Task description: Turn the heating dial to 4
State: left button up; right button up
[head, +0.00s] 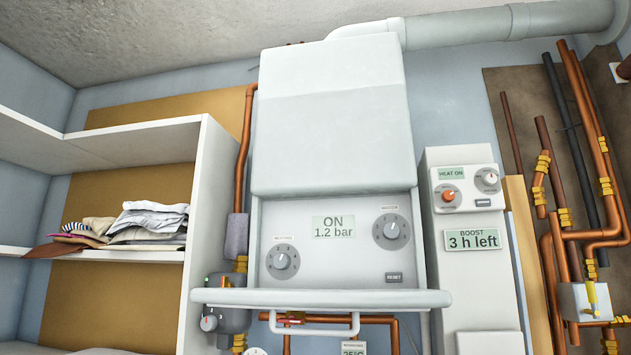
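The heating dial (282,262) is a grey round knob at the lower left of the white boiler's (335,120) control panel. The small label above it seems to read "HEATING". Its numbers and exact pointer setting are too small to read. A similar dial (391,231) sits higher at the right of the panel; its label is hard to read. The display (333,228) between them reads "ON 1.2 bar". A reset button (394,277) is at the lower right. Neither of my grippers shows in the head view.
A white flap with a handle (315,331) juts out below the panel. To the right stands a narrow white unit (470,160) with an orange knob (448,195) and a "BOOST 3 h left" display (473,240). Copper pipes (605,180) run at far right. Shelves with folded clothes (150,220) stand left.

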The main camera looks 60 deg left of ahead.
aim_at(281, 262)
jog(key=u, duration=1.65)
